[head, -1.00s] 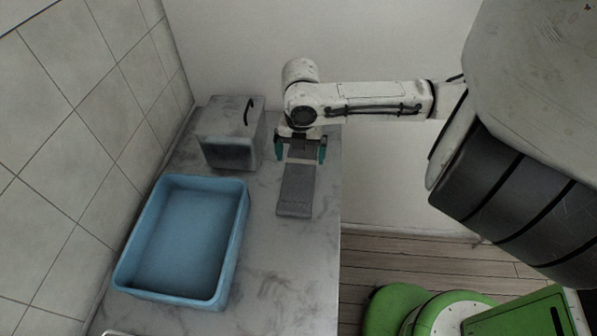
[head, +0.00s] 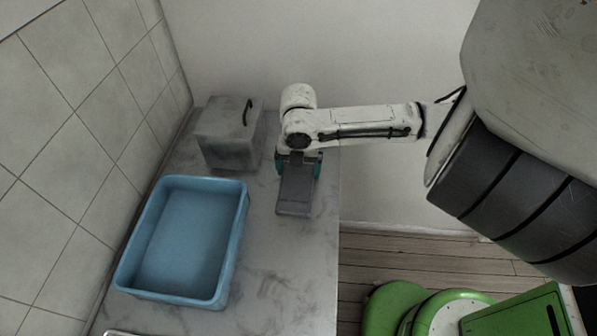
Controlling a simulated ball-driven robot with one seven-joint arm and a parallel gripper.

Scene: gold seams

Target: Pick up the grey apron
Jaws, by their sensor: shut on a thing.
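The grey apron (head: 295,194) is a flat, narrow dark-grey piece on the marble counter, to the right of the blue tub. My gripper (head: 298,170) has teal fingers, one at each side of the apron's far part, and is shut on it. The near end of the apron extends toward the camera from the fingers. I cannot tell whether the apron is clear of the counter. The arm hides part of its far end.
A blue tub (head: 240,236) stands empty on the marble counter (head: 275,265). A grey box with a dark handle (head: 226,135) stands behind it, left of my gripper. A tiled wall (head: 60,150) borders the left. The counter's right edge drops to a wooden floor (head: 400,262).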

